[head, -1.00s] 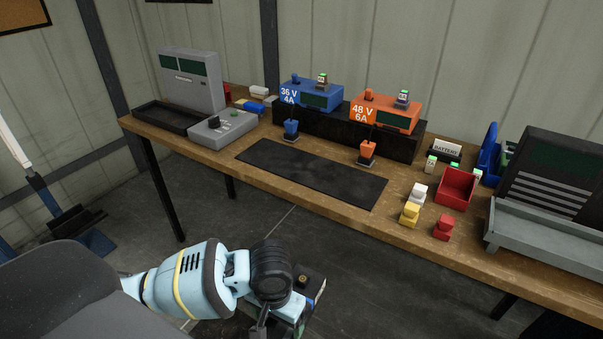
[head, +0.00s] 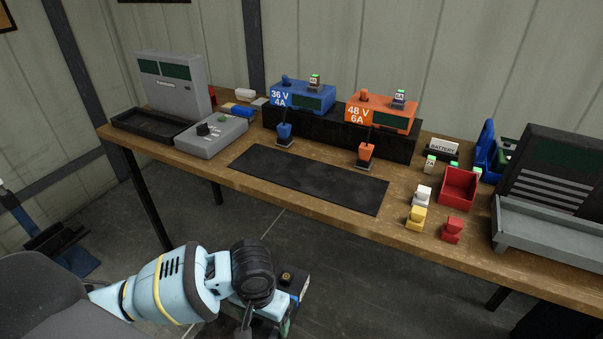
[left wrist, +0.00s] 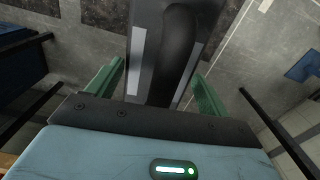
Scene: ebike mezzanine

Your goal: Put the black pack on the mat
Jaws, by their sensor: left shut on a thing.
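The black mat (head: 308,178) lies flat and bare along the front middle of the wooden bench. The black pack (head: 301,282) is in my left gripper, low in front of the bench and below its top, partly hidden by my wrist. In the left wrist view the pack (left wrist: 139,60), dark with a rounded black handle and pale side strips, sits between the green fingers of my left gripper (left wrist: 160,88). The gripper is shut on it. In the head view the fingers are mostly hidden. My right gripper is not in view.
Blue (head: 300,96) and orange (head: 381,113) chargers stand behind the mat, with a blue plug (head: 284,131) and an orange plug (head: 365,151) at its back edge. A grey tester (head: 211,136) is left; a red bin (head: 459,188) and small coloured blocks are right.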

